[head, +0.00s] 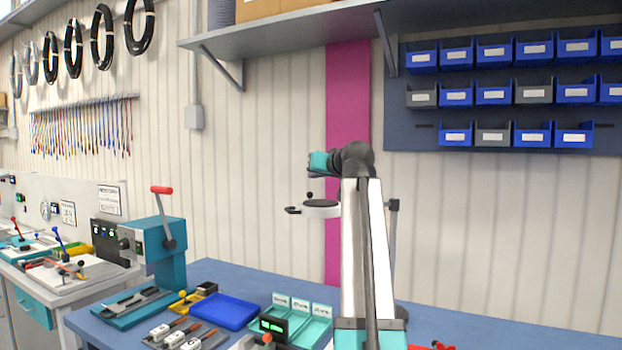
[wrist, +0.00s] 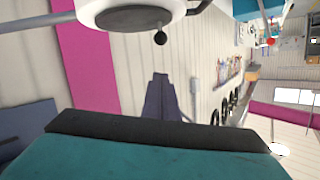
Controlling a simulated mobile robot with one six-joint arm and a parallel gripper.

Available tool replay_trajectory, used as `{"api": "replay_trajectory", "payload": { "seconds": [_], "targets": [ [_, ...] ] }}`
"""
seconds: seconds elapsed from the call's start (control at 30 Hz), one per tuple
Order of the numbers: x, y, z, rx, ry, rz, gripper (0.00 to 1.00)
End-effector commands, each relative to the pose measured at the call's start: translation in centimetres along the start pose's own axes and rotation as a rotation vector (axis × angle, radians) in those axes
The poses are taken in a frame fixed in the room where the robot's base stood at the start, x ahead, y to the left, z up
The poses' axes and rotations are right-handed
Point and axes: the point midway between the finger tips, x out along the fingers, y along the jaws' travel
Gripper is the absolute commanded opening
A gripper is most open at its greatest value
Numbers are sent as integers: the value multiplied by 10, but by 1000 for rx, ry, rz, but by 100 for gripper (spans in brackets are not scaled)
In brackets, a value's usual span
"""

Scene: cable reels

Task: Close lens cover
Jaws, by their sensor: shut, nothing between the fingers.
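A round white lens head (head: 321,205) with a dark rim hangs in the air left of my arm in the head view. A small black knob (head: 309,195) stands above it. In the wrist view the lens head (wrist: 130,12) is cut off by the top edge, and its black ball knob (wrist: 160,38) shows just beyond my fingertips. I cannot tell which part is the cover or how it lies. My gripper (wrist: 160,78) is shut and empty, with a gap between its tips and the knob. In the head view my gripper (head: 315,174) is small, above the lens head.
A grey stand post (head: 393,240) rises right of my arm. The blue bench (head: 235,275) below holds a blue tray (head: 225,311), teal bins (head: 300,312) and a teal lever press (head: 163,245). A shelf (head: 290,28) juts out above. The air left of the lens head is clear.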

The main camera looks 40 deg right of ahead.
Motion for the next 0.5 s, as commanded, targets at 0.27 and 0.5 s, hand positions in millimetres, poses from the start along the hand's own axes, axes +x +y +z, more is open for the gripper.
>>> {"api": "replay_trajectory", "payload": {
  "seconds": [0.27,0.5],
  "targets": [
    [-42,-1,2,-1,0,1,0],
    [-61,-2,1,0,-1,-1,0]
  ]
}}
